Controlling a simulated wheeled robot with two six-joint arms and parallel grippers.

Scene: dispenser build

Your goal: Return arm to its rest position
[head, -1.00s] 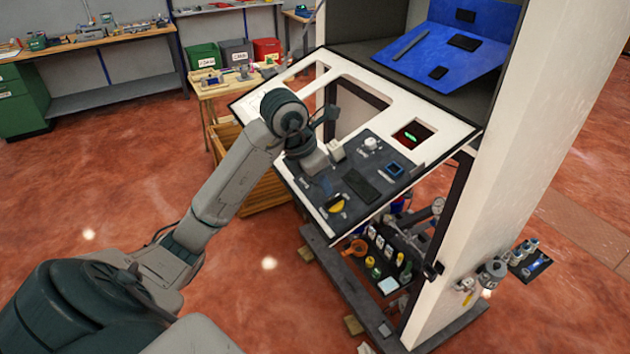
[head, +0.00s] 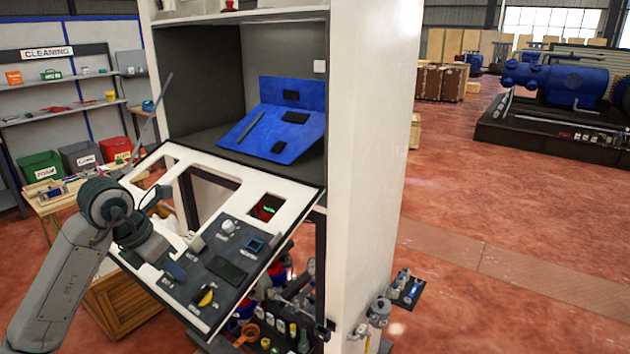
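My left arm comes in from the lower left in the head view. Its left gripper (head: 162,246) is at the left part of the tilted white panel (head: 262,185), beside the dark control plate (head: 215,295). The wrist covers the panel's left corner. The fingertips are dark and hard to separate from the plate's parts, so I cannot tell whether they are open or touch anything. The plate carries a white knob (head: 228,227), a black rectangle (head: 227,268), a blue square frame (head: 254,246) and a yellow half-round part (head: 206,296). My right gripper is out of view.
The tall white cabinet (head: 372,150) stands right of the panel, with a blue board (head: 285,125) in its upper bay. Small parts (head: 285,335) lie below the panel. A bench (head: 60,200) and bins stand behind at left. The red floor (head: 500,290) is open at right.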

